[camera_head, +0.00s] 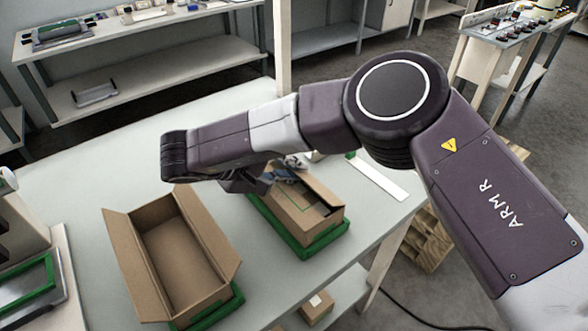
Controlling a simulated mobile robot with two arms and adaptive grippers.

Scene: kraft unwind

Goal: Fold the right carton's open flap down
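The right carton (319,227) is a brown cardboard box in a green tray (296,246) on the pale table. Its near top panel looks about level and carries a thin green outline. A long flap (322,191) along its right side looks slightly raised. My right gripper (284,172) reaches in from the left below my forearm, at the carton's far left end. The forearm hides part of it, and I cannot tell whether its fingers touch the flap or are open or shut. My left gripper is not in view.
The left carton (206,292) stands open and looks empty, its long flaps spread, in another green tray (215,312). A white strip (383,178) lies at the table's right. Equipment with a green frame (28,290) stands at the left edge. The far left tabletop is clear.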

